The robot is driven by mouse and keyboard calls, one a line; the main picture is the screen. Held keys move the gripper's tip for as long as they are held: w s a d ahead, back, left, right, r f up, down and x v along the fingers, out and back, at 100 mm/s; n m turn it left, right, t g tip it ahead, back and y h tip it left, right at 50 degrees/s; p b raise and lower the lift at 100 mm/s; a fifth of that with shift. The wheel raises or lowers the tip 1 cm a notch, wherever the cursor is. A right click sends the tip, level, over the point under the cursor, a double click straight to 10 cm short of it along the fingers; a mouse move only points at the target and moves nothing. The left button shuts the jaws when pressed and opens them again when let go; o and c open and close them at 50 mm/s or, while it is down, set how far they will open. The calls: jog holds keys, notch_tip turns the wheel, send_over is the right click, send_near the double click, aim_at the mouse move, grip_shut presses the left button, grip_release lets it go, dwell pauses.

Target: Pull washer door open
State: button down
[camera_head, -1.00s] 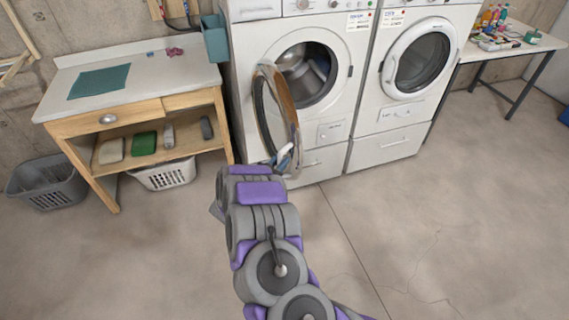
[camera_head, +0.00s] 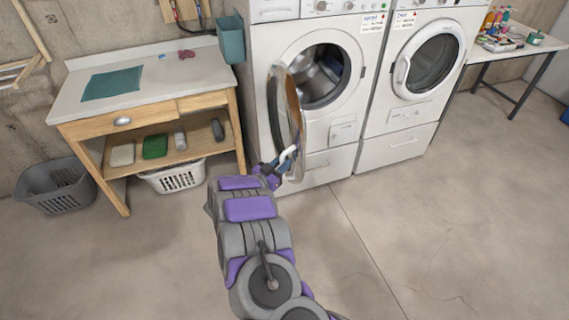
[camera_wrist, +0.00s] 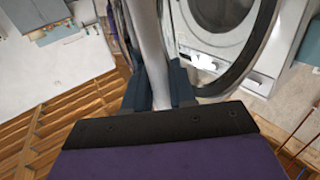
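The washer (camera_head: 333,127) is the left of two white front-loading machines. Its round door (camera_head: 289,112) stands well open, seen almost edge-on in the head view, and the drum opening shows behind it. My gripper (camera_head: 276,167) is at the lower near edge of the door, at its pale handle (camera_head: 289,157). In the wrist view, the dark fingers of my gripper (camera_wrist: 160,88) lie on both sides of the pale handle bar (camera_wrist: 150,45) and appear closed on it. The door's dark ring (camera_wrist: 250,60) shows to the right.
A wooden workbench (camera_head: 72,100) with a green cloth stands left of the washer. Laundry baskets (camera_head: 172,178) sit on the floor under and beside it. The second machine (camera_head: 405,115) stands right, then a table (camera_head: 535,45) with bottles. The floor in front is clear.

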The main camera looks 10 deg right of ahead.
jog(key=c, duration=1.3)
grip_release()
jog(key=shift+w+a, duration=0.1)
jog(key=shift+a, duration=0.2)
jog(key=shift+o, duration=1)
jog(key=shift+a, duration=0.25)
jog(key=shift+d, duration=0.55)
jog(key=p+v, duration=0.2)
jog(key=v, duration=1.5)
jog(key=shift+a, duration=0.45)
jog(key=shift+d, duration=0.15)
